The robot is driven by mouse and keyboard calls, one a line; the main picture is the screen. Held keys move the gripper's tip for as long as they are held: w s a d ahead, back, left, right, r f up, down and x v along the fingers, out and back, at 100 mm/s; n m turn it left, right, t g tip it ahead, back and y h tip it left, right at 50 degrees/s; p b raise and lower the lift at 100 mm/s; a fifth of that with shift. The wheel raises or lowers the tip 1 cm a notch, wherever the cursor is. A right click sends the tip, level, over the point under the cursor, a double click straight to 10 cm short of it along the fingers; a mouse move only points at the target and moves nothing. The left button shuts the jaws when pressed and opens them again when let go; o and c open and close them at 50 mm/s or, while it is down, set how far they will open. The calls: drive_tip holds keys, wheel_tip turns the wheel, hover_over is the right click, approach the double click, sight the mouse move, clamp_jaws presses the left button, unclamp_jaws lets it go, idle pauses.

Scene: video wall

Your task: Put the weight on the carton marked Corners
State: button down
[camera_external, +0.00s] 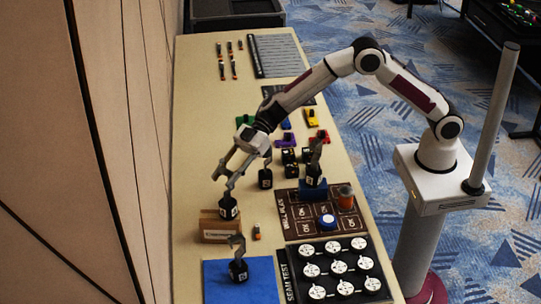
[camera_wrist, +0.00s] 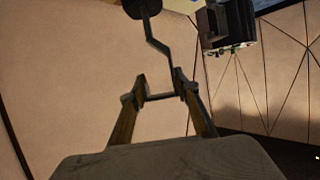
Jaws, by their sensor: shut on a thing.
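My gripper (camera_external: 232,178) is shut on the bent metal hook of a black weight (camera_external: 228,208). The weight hangs upright below my gripper, at the top of a small brown carton (camera_external: 214,230) with a white label. I cannot read the label clearly, nor tell whether the weight touches the carton. In the wrist view, my gripper (camera_wrist: 162,97) holds the hook, and the dark weight (camera_wrist: 142,8) shows at the top edge. The carton is not clear in that view.
Similar hooked weights stand on a blue mat (camera_external: 215,292), on the table (camera_external: 265,179) and on a blue block (camera_external: 313,190). A small orange-topped item (camera_external: 257,233) stands right of the carton. A dark board (camera_external: 290,205) and a panel of white discs (camera_external: 300,250) lie farther right.

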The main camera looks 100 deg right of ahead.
drive_tip(key=shift+r, duration=0.1)
drive_tip(key=c, duration=1.9)
unclamp_jaws()
drive_tip(key=shift+f, duration=0.25)
drive_tip(key=o, duration=0.4)
drive_tip(key=shift+r, duration=0.15)
drive_tip(key=shift+s+d, duration=0.1)
drive_tip(key=v, duration=1.1)
drive_tip(key=shift+s+d+r, duration=0.25)
